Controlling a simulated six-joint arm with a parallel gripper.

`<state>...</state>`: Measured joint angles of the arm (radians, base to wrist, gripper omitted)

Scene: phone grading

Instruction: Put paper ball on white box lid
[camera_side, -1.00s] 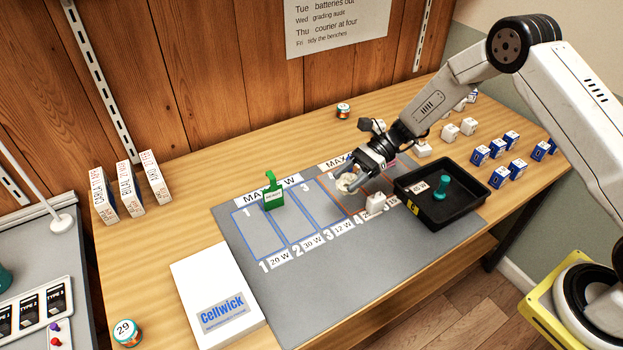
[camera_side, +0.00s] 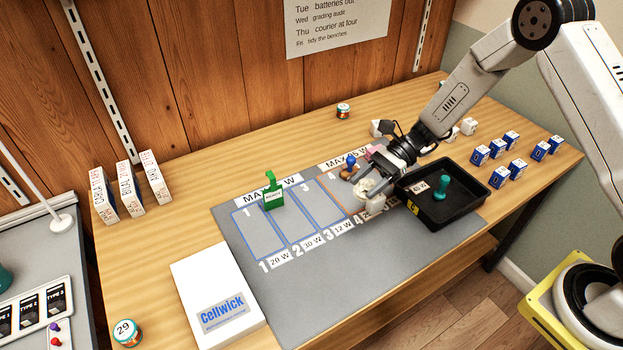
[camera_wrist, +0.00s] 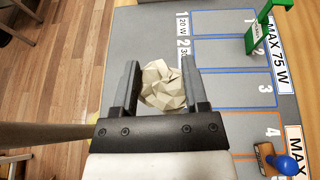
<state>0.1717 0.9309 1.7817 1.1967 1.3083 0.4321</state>
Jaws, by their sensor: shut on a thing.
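A crumpled off-white paper ball (camera_side: 368,187) is between the fingers of my gripper (camera_side: 373,183), which is shut on it above the right part of the grey mat. In the wrist view the paper ball (camera_wrist: 163,86) shows clearly between both dark fingers of my gripper (camera_wrist: 161,82). The white box (camera_side: 205,275) with "Cellwick" in blue lies flat at the mat's front left, its lid bare apart from the print. The gripper is well to the right of that lid. The lid is not in the wrist view.
The grey mat (camera_side: 325,275) has numbered lanes, with a green clamp-like piece (camera_side: 273,192) standing in them and a blue-topped stamp (camera_side: 348,163) near lane 4. A black tray (camera_side: 463,212) holds a teal item. The mat's front is clear.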

